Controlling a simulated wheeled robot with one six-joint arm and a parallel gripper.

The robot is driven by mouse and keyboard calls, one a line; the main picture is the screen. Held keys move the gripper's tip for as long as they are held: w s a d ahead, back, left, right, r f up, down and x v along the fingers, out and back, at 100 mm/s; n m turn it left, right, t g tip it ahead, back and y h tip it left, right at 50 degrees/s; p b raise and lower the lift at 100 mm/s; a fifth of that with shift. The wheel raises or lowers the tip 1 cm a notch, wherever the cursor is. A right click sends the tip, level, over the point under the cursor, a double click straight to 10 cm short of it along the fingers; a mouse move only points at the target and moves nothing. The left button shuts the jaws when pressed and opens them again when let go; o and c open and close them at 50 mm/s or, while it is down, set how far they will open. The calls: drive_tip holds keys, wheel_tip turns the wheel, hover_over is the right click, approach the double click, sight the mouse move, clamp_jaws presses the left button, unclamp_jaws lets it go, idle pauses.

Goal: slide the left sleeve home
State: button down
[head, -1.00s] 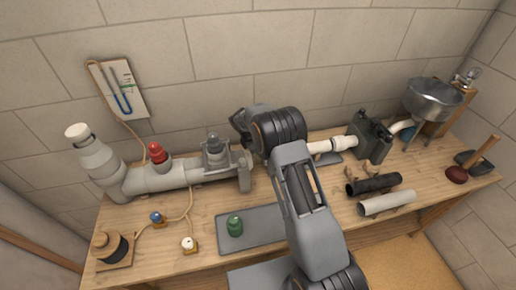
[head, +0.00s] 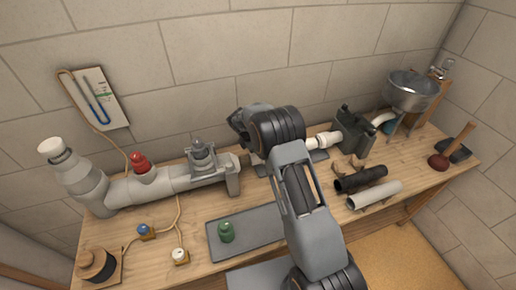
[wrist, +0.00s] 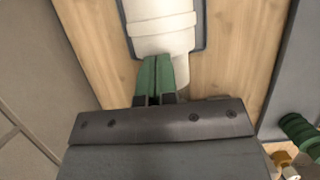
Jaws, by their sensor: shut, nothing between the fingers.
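A white pipe piece with a raised collar (wrist: 160,24), which may be the left sleeve, lies over a dark-rimmed grey plate in the wrist view. My gripper (wrist: 155,62) has green fingers, shut together and empty. The fingertips overlap the near end of the white piece; I cannot tell whether they touch it. In the head view my arm covers the gripper and the middle of the pipe line. A white pipe section (head: 322,140) shows right of my arm, and a grey pipe (head: 150,187) with an end flange (head: 232,178) shows left of it.
A red-capped fitting (head: 138,163) and a grey valve (head: 202,157) rise from the left pipe.

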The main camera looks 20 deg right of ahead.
drive_tip(key=shift+r, duration=0.1)
drive_tip(key=shift+a+r+p, duration=0.1)
drive_tip(key=shift+r+p, duration=0.35)
drive_tip(key=shift+r, duration=0.1)
drive_tip(key=p+v, duration=0.6)
drive_tip(key=v, duration=0.3)
drive_tip(key=s+f+m+g, duration=0.1)
drive_tip(key=s+f+m, duration=0.1)
drive_tip(key=s+m, duration=0.35)
drive_tip(key=s+d+r+m+t+y, duration=0.1)
drive_tip(key=s+r+m+t+y, duration=0.1)
drive_tip(key=s+r+m, duration=0.4)
drive_tip(key=s+d+r+m+t+y, duration=0.2)
drive_tip(key=s+r+m, duration=0.5)
drive_tip(key=s+r, duration=0.8)
drive_tip(key=shift+s+r+t+b, duration=0.25)
drive_tip(key=shift+s+t+b, duration=0.35)
drive_tip(key=shift+s, duration=1.45)
drive_tip(key=shift+a+m, duration=0.1)
drive_tip(key=shift+m, duration=0.15)
